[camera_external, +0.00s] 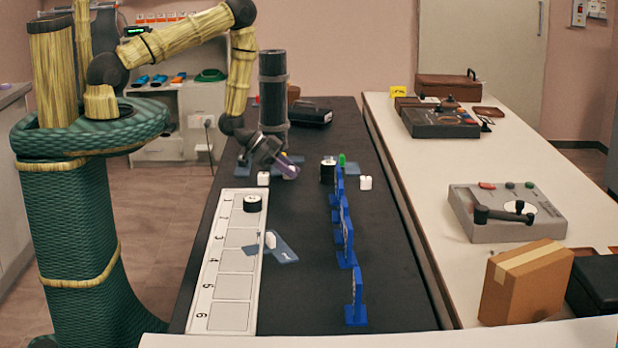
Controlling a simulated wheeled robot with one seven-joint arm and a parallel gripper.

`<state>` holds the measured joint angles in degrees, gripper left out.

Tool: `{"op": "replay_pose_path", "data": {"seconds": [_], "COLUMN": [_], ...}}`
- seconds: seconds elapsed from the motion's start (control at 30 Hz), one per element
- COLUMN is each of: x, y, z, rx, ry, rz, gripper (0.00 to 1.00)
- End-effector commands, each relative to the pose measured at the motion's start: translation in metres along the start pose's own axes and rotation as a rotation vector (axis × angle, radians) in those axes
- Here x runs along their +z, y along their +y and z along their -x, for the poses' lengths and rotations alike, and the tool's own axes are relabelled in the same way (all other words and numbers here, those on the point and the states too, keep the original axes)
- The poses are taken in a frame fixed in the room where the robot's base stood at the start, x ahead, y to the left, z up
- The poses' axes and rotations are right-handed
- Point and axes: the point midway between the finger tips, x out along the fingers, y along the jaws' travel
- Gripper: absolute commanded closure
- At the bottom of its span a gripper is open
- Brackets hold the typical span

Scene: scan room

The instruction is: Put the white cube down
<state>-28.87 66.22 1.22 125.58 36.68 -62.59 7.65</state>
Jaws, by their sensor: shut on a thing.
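My gripper (288,170) is low over the black table, pointing down and to the right. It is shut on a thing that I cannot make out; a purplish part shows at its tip. A small white cube (263,179) is just left of and below the gripper, seemingly apart from it. Another white cube (365,183) stands to the right, beyond the blue stands. A white piece (270,240) is at a blue-grey card (284,252) nearer the camera.
A numbered white strip (207,300) lies along the table's left side, with a black round piece (253,203) on it. Blue upright stands (355,298) line the middle right. A dark cylinder (327,171) stands behind them. The black table (310,310) has bare room at front centre.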

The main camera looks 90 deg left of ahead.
Motion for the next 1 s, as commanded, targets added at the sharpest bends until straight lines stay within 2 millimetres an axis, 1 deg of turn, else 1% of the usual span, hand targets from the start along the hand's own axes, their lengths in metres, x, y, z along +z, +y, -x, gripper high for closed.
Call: {"op": "replay_pose_path", "data": {"seconds": [0.17,0.4,0.53,0.7,1.0], "x": [-0.018,-0.050,-0.064,-0.073,-0.074], "y": [-0.001,-0.001,-0.001,0.000,0.000], "z": [0.013,0.037,0.048,0.055,0.056], "rx": [-0.002,-0.002,-0.002,-0.001,0.000], "ry": [0.005,0.006,0.005,0.003,0.001], "rz": [-0.001,-0.002,-0.001,-0.001,0.000], "gripper": [0.99,0.99,0.99,0.99,0.99]}}
